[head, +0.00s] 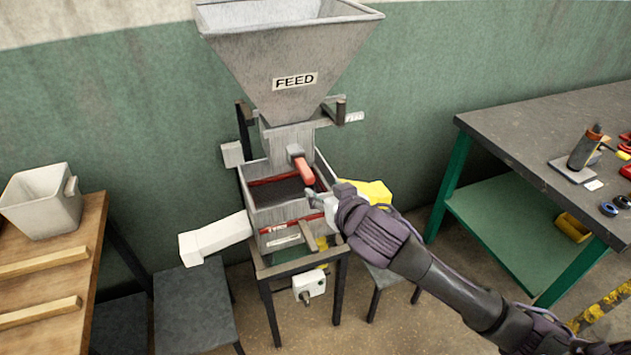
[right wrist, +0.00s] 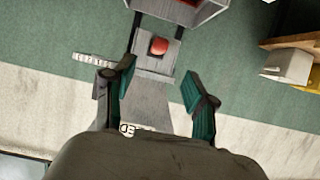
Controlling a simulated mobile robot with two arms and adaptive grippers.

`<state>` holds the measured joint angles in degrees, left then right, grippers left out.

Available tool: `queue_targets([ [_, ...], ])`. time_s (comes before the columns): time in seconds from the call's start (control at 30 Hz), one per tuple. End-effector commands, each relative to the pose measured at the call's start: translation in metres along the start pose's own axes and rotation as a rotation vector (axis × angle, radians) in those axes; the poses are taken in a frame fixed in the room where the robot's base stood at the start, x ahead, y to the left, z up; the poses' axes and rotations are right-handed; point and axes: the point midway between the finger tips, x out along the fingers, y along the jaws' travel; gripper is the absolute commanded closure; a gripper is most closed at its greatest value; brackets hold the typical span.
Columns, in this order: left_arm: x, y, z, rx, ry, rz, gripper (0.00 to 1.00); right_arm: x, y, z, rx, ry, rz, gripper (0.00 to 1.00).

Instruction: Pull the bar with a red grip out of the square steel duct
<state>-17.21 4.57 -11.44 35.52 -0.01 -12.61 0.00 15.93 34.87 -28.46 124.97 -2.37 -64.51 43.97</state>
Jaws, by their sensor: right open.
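The bar's red grip (head: 304,169) sticks out toward me from the square steel duct (head: 287,138) below the hopper. In the right wrist view the red grip (right wrist: 158,46) shows end-on against the grey duct (right wrist: 155,62). The rest of the bar is hidden inside. My right gripper (head: 312,198) is just in front of and below the grip in the head view, over the box. In the right wrist view its two fingers (right wrist: 160,90) are spread apart with nothing between them. My left gripper is not in view.
The grey hopper (head: 287,55) marked FEED stands above the duct. Below is an open box (head: 254,218) with dark contents. A white chute (head: 215,238) juts left. A wooden table with a bin (head: 42,200) is at left, a dark workbench (head: 540,125) with tools at right.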

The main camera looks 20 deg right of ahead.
Motion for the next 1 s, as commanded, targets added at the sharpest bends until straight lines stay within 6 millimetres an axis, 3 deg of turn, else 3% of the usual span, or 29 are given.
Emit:
queue_targets([
  [0.3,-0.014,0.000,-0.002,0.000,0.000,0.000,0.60,0.064,0.001,-0.003,-0.001,0.000,0.003,0.44],
  [0.5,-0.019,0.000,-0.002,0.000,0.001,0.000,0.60,0.093,0.000,-0.002,0.000,0.000,0.001,0.44],
  [0.7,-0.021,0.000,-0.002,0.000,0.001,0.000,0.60,0.106,0.000,-0.001,0.000,0.000,0.000,0.44],
  [1.0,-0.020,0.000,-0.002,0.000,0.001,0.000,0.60,0.108,0.000,0.000,-0.001,0.001,-0.001,0.44],
])
